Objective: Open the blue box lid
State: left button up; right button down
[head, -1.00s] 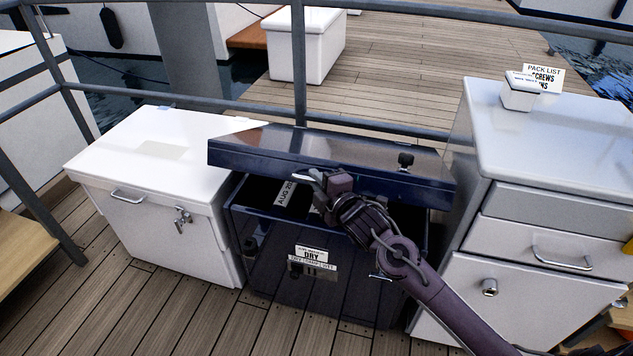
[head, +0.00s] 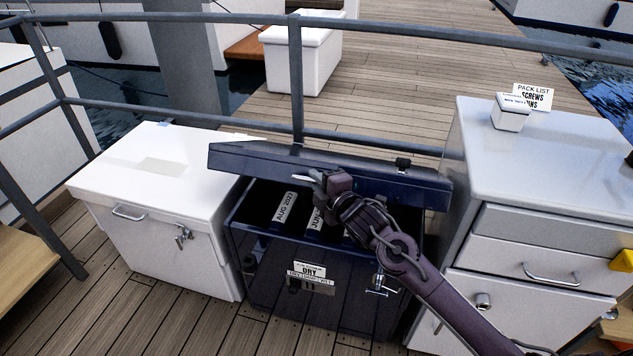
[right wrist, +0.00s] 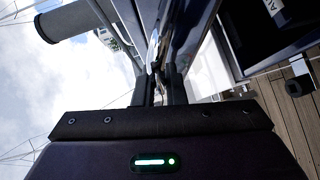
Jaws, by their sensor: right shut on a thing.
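The dark blue box (head: 325,275) stands on the deck with a white label reading DRY on its front. Its lid (head: 385,182) is raised and tilted up at the front, hinged toward the railing side. Labelled items reading AUG 2023 (head: 285,207) and JUNE (head: 316,220) show inside. My left gripper is in neither view.
A white locker (head: 150,190) stands close on the left. A metal railing (head: 370,150) runs behind.

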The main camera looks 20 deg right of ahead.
jog(key=shift+r, duration=0.1)
jog(key=c, duration=1.5)
grip_release()
jog(key=shift+s, duration=0.1)
jog(key=shift+v, duration=3.75)
